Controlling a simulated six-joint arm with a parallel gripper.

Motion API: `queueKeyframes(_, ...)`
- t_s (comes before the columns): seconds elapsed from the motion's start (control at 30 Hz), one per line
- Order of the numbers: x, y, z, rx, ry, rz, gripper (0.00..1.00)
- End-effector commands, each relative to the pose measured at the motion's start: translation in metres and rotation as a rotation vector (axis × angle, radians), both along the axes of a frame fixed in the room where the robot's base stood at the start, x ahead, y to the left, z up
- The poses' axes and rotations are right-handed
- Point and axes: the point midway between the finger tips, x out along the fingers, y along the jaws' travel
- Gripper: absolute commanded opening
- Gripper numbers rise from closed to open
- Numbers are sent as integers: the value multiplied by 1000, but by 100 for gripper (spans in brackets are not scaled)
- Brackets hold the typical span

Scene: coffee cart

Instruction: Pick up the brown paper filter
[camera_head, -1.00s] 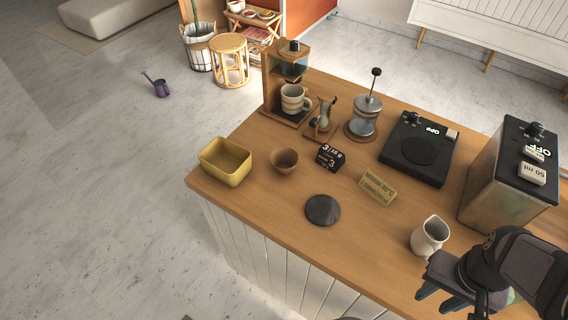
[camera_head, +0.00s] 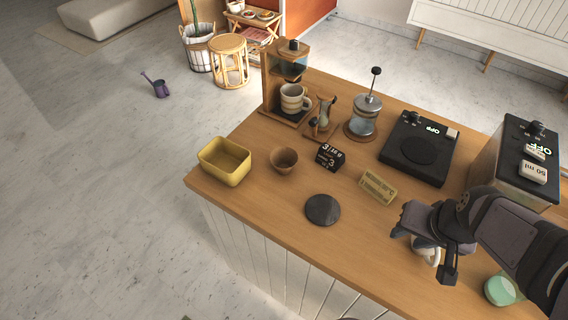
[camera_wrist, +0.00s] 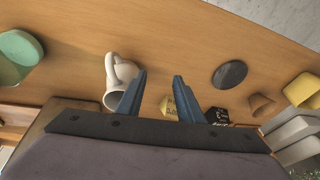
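The brown paper filter (camera_head: 284,161) looks like a small open brown cup. It stands upright on the wooden counter, just right of the yellow bin. In the wrist view the filter (camera_wrist: 262,105) is at the right, beside the yellow bin. My gripper (camera_head: 424,254) is over the counter's right part, well away from the filter. In the wrist view my gripper's two blue fingers (camera_wrist: 159,77) are apart with nothing between them. The gripper partly hides the white pitcher in the head view.
The white pitcher (camera_wrist: 118,82) is close to my left finger in the wrist view.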

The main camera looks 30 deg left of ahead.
Motion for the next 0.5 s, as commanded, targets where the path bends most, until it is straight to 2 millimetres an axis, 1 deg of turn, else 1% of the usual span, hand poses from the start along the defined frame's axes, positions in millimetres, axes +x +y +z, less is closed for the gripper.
queueKeyframes(0.03,10,22,-4,26,-39,24,34)
queueKeyframes(0.07,16,37,-5,46,-70,36,34)
queueKeyframes(0.1,25,58,-6,75,-112,49,34)
queueKeyframes(0.17,37,92,-7,121,-182,66,34)
queueKeyframes(0.2,44,114,-7,152,-228,74,34)
queueKeyframes(0.23,48,130,-7,172,-262,79,34)
queueKeyframes(0.27,51,146,-6,193,-295,81,34)
queueKeyframes(0.3,54,166,-5,219,-339,84,34)
queueKeyframes(0.37,57,194,-4,256,-407,84,34)
queueKeyframes(0.4,57,212,-3,278,-449,84,34)
queueKeyframes(0.5,53,248,1,324,-551,74,34)
